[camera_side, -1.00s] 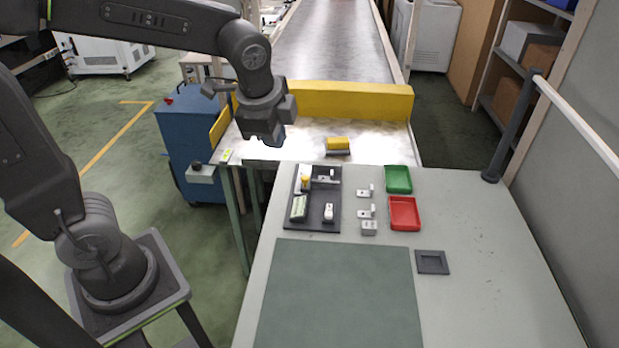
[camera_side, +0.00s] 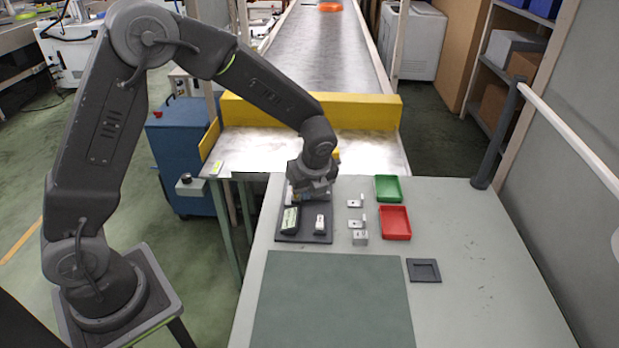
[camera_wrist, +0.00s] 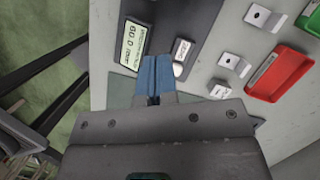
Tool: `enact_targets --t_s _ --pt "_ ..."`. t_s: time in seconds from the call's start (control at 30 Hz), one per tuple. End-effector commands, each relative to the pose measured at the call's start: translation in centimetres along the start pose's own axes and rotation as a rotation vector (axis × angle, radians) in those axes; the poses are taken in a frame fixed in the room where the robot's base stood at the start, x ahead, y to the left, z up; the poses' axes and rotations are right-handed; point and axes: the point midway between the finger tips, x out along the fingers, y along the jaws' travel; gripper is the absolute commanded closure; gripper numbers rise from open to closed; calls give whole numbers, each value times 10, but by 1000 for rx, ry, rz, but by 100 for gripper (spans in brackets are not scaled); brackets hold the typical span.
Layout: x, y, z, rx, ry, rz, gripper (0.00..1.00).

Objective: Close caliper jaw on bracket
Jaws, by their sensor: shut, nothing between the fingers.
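The caliper gauge's dark base plate (camera_side: 305,229) lies at the table's back left; it also shows in the wrist view (camera_wrist: 205,22). Its readout (camera_side: 290,220) seems to read 60.0 in the wrist view (camera_wrist: 135,48). A small white labelled block (camera_side: 320,223) stands beside the readout. My gripper (camera_side: 304,195) is over the back part of the plate and hides the jaw area there. In the wrist view its blue fingers (camera_wrist: 153,82) are together and empty. I cannot tell whether they touch anything. No bracket between the caliper jaws is visible now.
Several pale metal brackets (camera_side: 355,222) stand right of the plate. Beyond them are a red tray (camera_side: 395,222) and a green tray (camera_side: 388,188). A dark square frame (camera_side: 424,270) and a green-grey mat (camera_side: 335,300) lie nearer. A yellow barrier (camera_side: 360,113) crosses the conveyor (camera_side: 318,60).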

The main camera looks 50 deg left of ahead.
Motion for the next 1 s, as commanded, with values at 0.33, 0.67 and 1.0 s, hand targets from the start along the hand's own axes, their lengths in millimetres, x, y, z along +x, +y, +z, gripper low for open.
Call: enact_targets --t_s 0.33,0.67,1.0 --pt "46 0 24 -5 1 1 100" --pt "51 0 36 -2 0 -1 100" --pt "56 -7 50 -5 0 1 100"
